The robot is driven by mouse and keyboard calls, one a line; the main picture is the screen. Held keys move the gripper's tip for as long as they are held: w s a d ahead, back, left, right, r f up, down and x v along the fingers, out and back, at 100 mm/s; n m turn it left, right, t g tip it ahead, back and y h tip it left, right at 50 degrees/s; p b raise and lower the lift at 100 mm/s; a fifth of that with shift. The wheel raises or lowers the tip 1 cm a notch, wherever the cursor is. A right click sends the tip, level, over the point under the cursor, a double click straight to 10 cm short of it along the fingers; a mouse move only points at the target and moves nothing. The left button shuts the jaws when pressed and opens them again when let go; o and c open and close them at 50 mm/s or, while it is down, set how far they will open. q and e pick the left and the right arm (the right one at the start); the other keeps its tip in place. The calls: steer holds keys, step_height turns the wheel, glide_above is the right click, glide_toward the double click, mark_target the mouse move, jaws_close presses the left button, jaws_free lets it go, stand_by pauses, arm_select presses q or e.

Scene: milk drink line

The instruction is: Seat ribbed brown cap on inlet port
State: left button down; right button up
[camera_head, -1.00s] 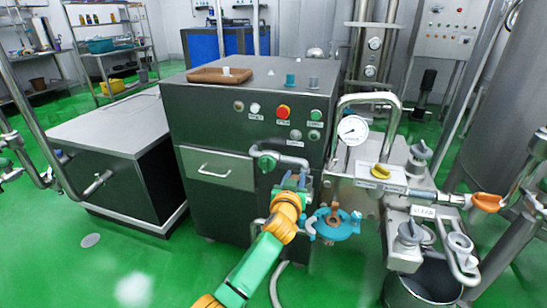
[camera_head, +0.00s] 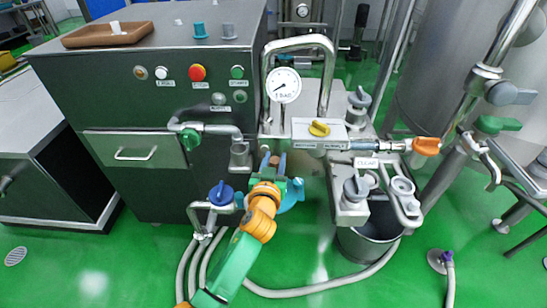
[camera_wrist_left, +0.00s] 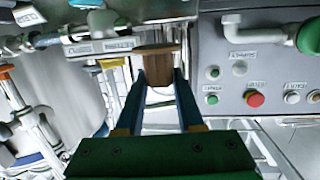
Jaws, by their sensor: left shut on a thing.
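The brown cap (camera_wrist_left: 156,62) is held between the blue fingertips of my left gripper (camera_wrist_left: 160,80) in the left wrist view. In the head view my left gripper (camera_head: 273,166) reaches up in front of the dark machine, with a small brown part of the cap (camera_head: 273,160) showing between its fingers. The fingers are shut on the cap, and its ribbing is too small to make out. I cannot tell which fitting is the inlet port. My right gripper is not in view.
A blue-handled valve (camera_head: 221,192) with pipes and hoses stands left of my gripper. A gauge (camera_head: 283,85) and a panel with a yellow knob (camera_head: 319,129) are above and to the right. A dark bucket (camera_head: 370,240) is at lower right. Green floor is open at lower left.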

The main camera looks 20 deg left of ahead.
arm_select(q)
step_height(320, 180, down, 8)
steer(key=b, duration=0.7)
steer(key=shift+f, duration=0.35)
steer(key=shift+c, duration=2.2)
jaws_free()
steer(key=v, duration=0.7)
steer(key=shift+s, duration=0.1)
